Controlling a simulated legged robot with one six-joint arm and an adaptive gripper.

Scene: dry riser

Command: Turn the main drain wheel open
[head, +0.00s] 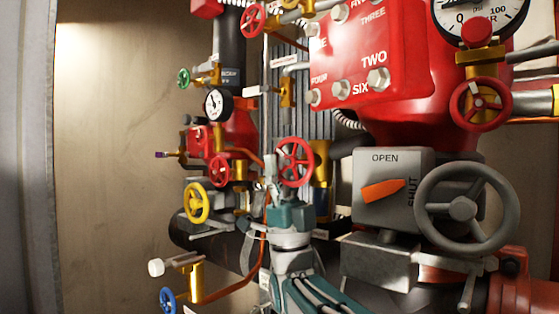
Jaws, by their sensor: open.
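A red handwheel (295,161) with spokes stands upright in the middle of the head view, beside a brass valve body (321,165). No readable label shows which wheel is the main drain; this red one is nearest my gripper. My gripper (279,178), grey and teal, comes up from below at the wheel's lower left. It is open, with a pale finger upright beside the rim. I cannot tell whether it touches the rim. The wheel's lower part is partly hidden by the gripper.
A large grey handwheel (462,208) and a grey OPEN/SHUT indicator box (391,188) stand at right. Other wheels crowd around: yellow (196,203), smaller red (220,170), blue (167,300). A copper pipe (232,288) runs low left. The beige wall (115,150) side is free.

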